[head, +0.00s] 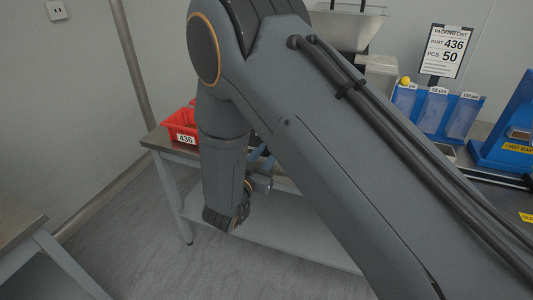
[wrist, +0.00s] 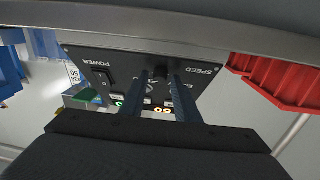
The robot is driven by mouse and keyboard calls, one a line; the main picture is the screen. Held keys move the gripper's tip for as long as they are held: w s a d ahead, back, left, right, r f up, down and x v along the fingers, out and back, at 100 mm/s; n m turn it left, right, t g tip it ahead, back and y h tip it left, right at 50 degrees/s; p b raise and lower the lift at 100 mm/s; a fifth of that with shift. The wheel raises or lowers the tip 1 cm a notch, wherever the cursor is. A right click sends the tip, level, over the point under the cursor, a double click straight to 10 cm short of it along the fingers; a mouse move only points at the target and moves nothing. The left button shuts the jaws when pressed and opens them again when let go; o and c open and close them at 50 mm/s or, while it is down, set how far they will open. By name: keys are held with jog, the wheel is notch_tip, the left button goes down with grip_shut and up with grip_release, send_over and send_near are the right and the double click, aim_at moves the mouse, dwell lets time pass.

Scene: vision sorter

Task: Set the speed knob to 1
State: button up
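The black control panel (wrist: 120,68) shows upside down in the wrist view, with the words POWER and SPEED on it. The dark speed knob (wrist: 160,73) appears between the tips of my gripper's fingers, partly covered by them. My gripper (wrist: 160,78) points at the panel, its two dark fingers apart with a gap between them. I cannot tell whether they touch the knob. The knob's setting is not readable. In the head view my arm hides the panel and the knob.
A power switch (wrist: 103,77) sits on the panel, with partly covered lit green and orange digits nearby. A red bin (head: 180,127) labelled 436 stands on the bench's left end. Blue bins (head: 433,110) and a packing list (head: 445,50) stand at the right.

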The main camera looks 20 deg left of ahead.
grip_shut()
